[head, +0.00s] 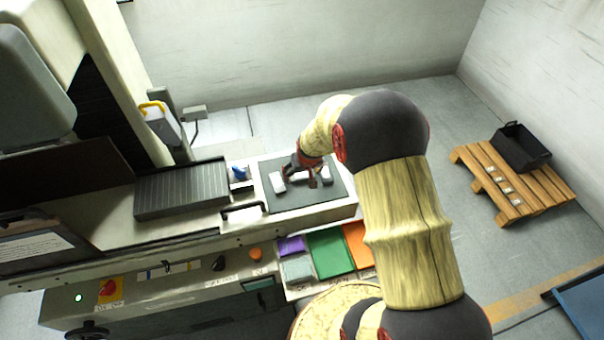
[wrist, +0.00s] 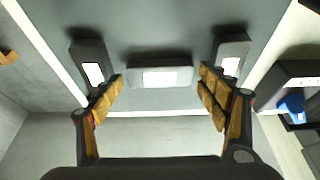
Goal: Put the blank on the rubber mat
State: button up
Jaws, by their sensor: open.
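A dark grey mat (head: 300,200), which looks like the rubber mat, lies on the right end of the bench. Three grey blocks with pale labels lie on it in the wrist view: a left block (wrist: 90,65), a middle block (wrist: 160,77) lying crosswise, and a right block (wrist: 232,55). Which is the blank I cannot tell. In the head view a left block (head: 278,182) and a right block (head: 326,175) show beside my gripper, which covers much of the space between. My gripper (wrist: 161,77) is open, its fingertips on either side of the middle block with visible gaps.
A ribbed dark plate (head: 182,190) and a blue object (head: 239,173) are left of the mat. A black handle (head: 243,210) is at the bench's front. Purple, green (head: 331,252) and orange sheets lie below. A pallet (head: 515,195) with a black bin (head: 522,147) stands far right.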

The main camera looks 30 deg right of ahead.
jog(key=s+a+r+n, duration=0.1)
jog(key=s+a+r, duration=0.3)
jog(key=r, duration=0.5)
jog(key=s+a+r+t+p, duration=0.1)
jog(key=s+a+r, duration=0.25)
jog(key=r, duration=0.55)
jog(key=s+a+r+n, duration=0.1)
jog(key=s+a+r, duration=0.25)
jog(key=r, duration=0.55)
jog(key=s+a+r, duration=0.3)
jog(key=s, duration=0.5)
jog(key=s+a+r+n+y, duration=0.1)
jog(key=s+a+r, duration=0.1)
jog(key=s, duration=0.5)
jog(key=shift+s+a+r, duration=0.35)
jog(key=shift+a+r, duration=0.05)
jog(key=shift+r, duration=0.4)
jog(key=shift+f, duration=0.1)
